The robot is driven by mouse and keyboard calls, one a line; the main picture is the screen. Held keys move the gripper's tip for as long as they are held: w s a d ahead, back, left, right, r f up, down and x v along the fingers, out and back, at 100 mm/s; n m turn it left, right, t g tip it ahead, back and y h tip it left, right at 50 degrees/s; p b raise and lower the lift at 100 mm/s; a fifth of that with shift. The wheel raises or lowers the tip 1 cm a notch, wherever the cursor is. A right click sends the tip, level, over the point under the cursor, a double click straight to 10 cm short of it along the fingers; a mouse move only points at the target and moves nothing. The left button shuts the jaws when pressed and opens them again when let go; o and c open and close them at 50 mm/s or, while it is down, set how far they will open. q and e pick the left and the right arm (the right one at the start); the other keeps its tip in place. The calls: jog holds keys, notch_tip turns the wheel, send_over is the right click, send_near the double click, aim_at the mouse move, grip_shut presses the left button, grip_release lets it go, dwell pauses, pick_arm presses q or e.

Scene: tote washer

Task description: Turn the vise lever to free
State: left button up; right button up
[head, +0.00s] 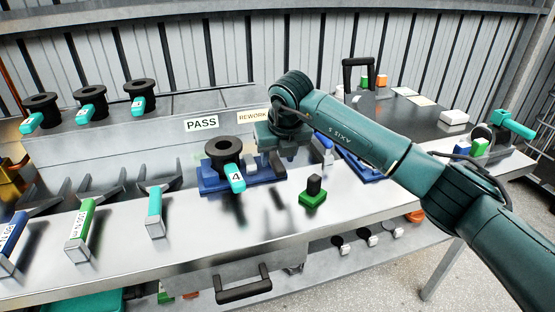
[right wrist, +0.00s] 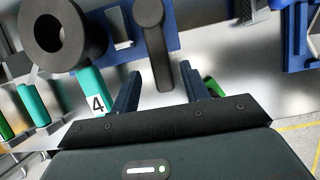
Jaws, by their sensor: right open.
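The vise lever (right wrist: 153,42) is a dark bar with a rounded head, on a blue base (right wrist: 105,25) in the right wrist view. Its lower end lies between the fingertips of my right gripper (right wrist: 161,72), which is open; contact cannot be told. In the head view my right gripper (head: 266,160) is above the right part of the blue vise base (head: 212,184), and the lever is mostly hidden there. A black ring with a teal tag marked 4 (head: 236,178) sits on the left of that base. My left gripper is not in view.
A green block with a black knob (head: 313,197) stands on the steel bench just right of the vise. Coloured holders (head: 155,212) stand at the left, and black rings (head: 92,97) sit on the raised shelf behind. A second blue fixture (head: 358,163) lies behind my right arm.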

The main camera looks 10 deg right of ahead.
jog(key=v, duration=1.1)
jog(key=shift+r+b, duration=0.15)
jog(key=shift+b, duration=0.3)
